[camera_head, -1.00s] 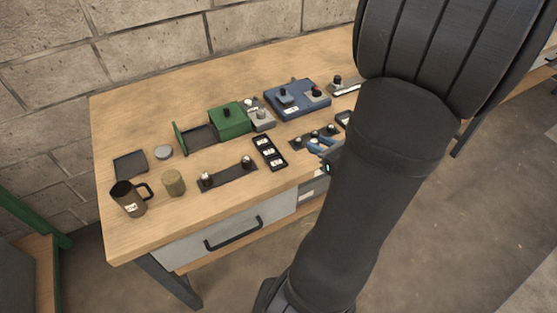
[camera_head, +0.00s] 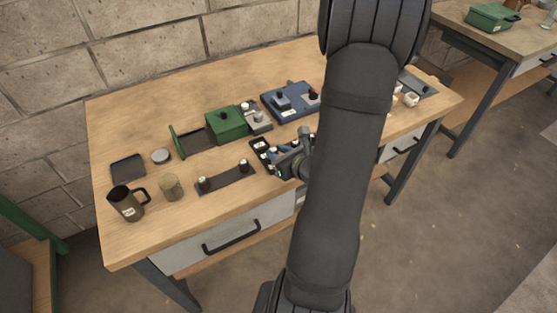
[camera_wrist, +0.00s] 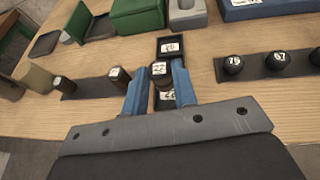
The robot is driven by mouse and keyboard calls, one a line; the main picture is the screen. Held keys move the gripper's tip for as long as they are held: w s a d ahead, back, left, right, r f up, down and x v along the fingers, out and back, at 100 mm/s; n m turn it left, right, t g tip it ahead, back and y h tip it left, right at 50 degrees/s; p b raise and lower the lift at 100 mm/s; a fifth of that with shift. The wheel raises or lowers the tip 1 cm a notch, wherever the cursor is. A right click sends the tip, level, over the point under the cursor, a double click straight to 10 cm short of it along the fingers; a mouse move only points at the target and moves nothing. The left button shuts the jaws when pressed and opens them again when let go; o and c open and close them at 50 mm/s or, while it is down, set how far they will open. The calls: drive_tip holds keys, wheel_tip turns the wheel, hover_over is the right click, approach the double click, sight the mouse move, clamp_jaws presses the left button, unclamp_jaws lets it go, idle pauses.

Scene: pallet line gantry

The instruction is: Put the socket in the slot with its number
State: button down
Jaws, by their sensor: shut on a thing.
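My gripper (camera_wrist: 158,80) has blue fingers shut on a dark socket (camera_wrist: 159,69) with a white label that seems to read 22. The socket is upright over the middle of the black slot tray (camera_wrist: 161,40); I cannot tell its height. The far slot's label (camera_wrist: 170,47) is in view but hard to read. The near label (camera_wrist: 168,95) shows between the fingers, partly hidden, and the middle slot is hidden by the socket. In the head view my gripper (camera_head: 276,165) covers the near part of the tray (camera_head: 256,142).
A strip (camera_head: 225,180) with two sockets lies to the left. Another strip (camera_wrist: 277,72) with sockets, two marked 76 and 67, lies to the right. A green box (camera_head: 226,125), grey block (camera_head: 257,118) and blue fixture (camera_head: 291,104) stand behind. A mug (camera_head: 125,203) stands far left.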

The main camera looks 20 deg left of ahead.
drive_tip(key=shift+f, duration=1.7)
drive_tip(key=shift+f, duration=0.1)
drive_tip(key=c, duration=1.2)
unclamp_jaws()
drive_tip(key=shift+o, duration=0.2)
drive_tip(key=shift+d+r, duration=0.15)
drive_tip(key=shift+r, duration=0.05)
drive_tip(key=v, duration=1.1)
drive_tip(key=shift+s+d+r, duration=0.2)
drive_tip(key=shift+s+d, duration=0.05)
